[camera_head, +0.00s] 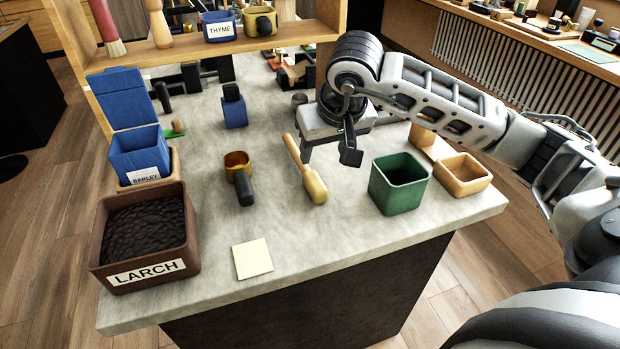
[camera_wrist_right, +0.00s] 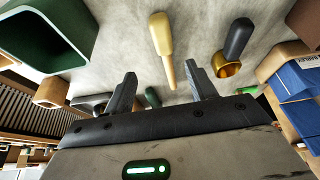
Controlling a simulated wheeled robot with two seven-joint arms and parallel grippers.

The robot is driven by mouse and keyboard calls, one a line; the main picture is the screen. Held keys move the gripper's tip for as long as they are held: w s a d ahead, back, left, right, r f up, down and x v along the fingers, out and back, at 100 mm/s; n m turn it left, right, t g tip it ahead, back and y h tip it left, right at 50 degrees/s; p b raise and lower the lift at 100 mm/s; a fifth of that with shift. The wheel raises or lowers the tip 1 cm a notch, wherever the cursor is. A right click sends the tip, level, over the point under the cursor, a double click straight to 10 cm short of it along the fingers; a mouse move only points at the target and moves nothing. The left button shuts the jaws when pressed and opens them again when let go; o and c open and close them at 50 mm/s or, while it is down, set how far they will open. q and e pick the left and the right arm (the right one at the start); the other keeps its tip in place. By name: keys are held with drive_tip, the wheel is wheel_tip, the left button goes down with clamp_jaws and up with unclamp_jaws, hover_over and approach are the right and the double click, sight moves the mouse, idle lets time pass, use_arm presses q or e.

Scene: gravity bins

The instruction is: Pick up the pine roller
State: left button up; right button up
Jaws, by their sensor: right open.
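The pine roller (camera_head: 313,185), a pale wooden cylinder with a thin tan handle, lies on the grey worktop in the middle of the head view. In the right wrist view the roller (camera_wrist_right: 161,35) is at the top centre, its handle pointing toward the gap between the fingers. My right gripper (camera_head: 329,153) is open and empty, above the worktop just right of the handle. Its two fingers (camera_wrist_right: 160,78) stand apart in the wrist view, with nothing clamped. My left gripper is not in view.
A green bin (camera_head: 399,195) and a wooden tray (camera_head: 463,180) stand at the right. A brass ring scoop with dark handle (camera_head: 245,190) lies left of the roller. A brown LARCH bin (camera_head: 190,245) and a blue BARLEY bin (camera_head: 140,160) stand at the left. A cream card (camera_head: 252,258) lies in front.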

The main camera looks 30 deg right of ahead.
sight(314, 178)
drive_tip(key=x, duration=0.4)
drive_tip(key=shift+w+f, duration=0.1)
drive_tip(key=shift+f, duration=0.05)
drive_tip(key=x, duration=0.2)
drive_tip(key=p+x, duration=0.1)
drive_tip(key=x, duration=0.1)
drive_tip(key=shift+a+f, duration=0.2)
drive_tip(key=shift+a, duration=0.2)
drive_tip(key=shift+w+f, duration=0.1)
drive_tip(key=shift+f, duration=0.35)
drive_tip(key=shift+f+b, duration=0.25)
drive_tip(key=shift+b, duration=0.1)
clamp_jaws()
